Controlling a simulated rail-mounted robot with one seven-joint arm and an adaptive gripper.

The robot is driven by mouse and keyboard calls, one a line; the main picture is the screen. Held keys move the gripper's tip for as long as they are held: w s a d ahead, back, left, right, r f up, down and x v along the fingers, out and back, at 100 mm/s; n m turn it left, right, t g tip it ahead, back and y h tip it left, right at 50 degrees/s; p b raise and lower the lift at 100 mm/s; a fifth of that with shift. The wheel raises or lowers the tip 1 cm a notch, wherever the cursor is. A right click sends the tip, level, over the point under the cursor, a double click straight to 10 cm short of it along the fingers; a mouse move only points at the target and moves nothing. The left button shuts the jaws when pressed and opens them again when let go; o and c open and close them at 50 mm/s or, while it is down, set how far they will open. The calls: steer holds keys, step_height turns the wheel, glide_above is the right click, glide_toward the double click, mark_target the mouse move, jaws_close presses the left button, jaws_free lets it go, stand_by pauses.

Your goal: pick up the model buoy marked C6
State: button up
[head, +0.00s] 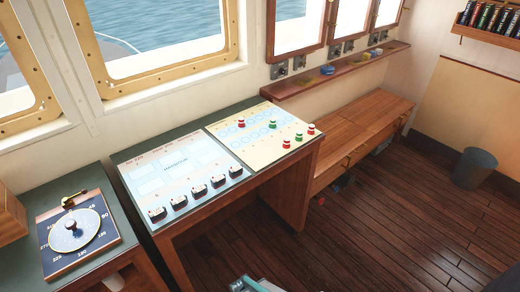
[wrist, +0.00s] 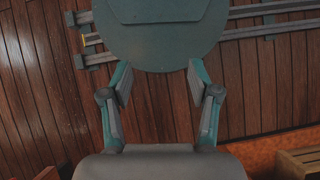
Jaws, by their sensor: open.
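Several small red and green model buoys stand on the pale chart (head: 240,145) on the right part of the desk in the head view. A red buoy (head: 241,123) and a green buoy (head: 272,125) stand towards the back. Another red one (head: 311,129), a green one (head: 299,137) and a red one (head: 286,144) stand near the right edge. Their markings are too small to read, so I cannot tell which is C6. My gripper (wrist: 160,88) is open and empty in the wrist view, above the plank floor and away from the buoys.
Several dark ship-like pieces (head: 190,195) stand along the front of a white-blue board (head: 165,165) left of the chart. A compass dial (head: 75,230) lies on the left counter. A wooden bench (head: 350,140) and a bin (head: 475,168) are to the right. The floor (head: 390,220) before the desk is mostly clear.

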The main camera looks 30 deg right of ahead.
steer(key=w+d+m+t+b, duration=0.1)
steer(key=w+d+t, duration=0.25)
steer(key=w, duration=0.65)
steer(key=w+d+t+b, duration=0.1)
steer(key=w+d+t, duration=0.25)
steer(key=w, duration=0.65)
steer(key=w+d+r+m+t+h+b, duration=0.1)
steer(key=w+d+r+t, duration=0.3)
steer(key=w+d, duration=0.3)
steer(key=w+d+r+m+t+h+b, duration=0.1)
steer(key=w+d+r+t, duration=0.25)
steer(key=w+d, duration=0.35)
steer(key=w+d+r+m+t+h+b, duration=0.15)
steer(key=d+r+h, duration=0.35)
steer(key=d+r, duration=0.8)
steer(key=w+d+r+m+t+h, duration=0.1)
steer(key=d+r+m+t+h, duration=0.3)
steer(key=d+r, duration=0.9)
steer(key=n+p, duration=0.1)
steer(key=p, duration=0.3)
glide_toward(287, 142)
steer(key=d, duration=0.1)
steer(key=shift+t+y, duration=0.3)
steer(key=shift+b+x, duration=0.9)
steer(key=shift+x, duration=2.2)
steer(key=shift+p+x, duration=0.65)
steer(key=shift+x, duration=1.75)
steer(key=shift+a+f, duration=0.1)
steer(key=shift+a, duration=0.1)
steer(key=c, duration=1)
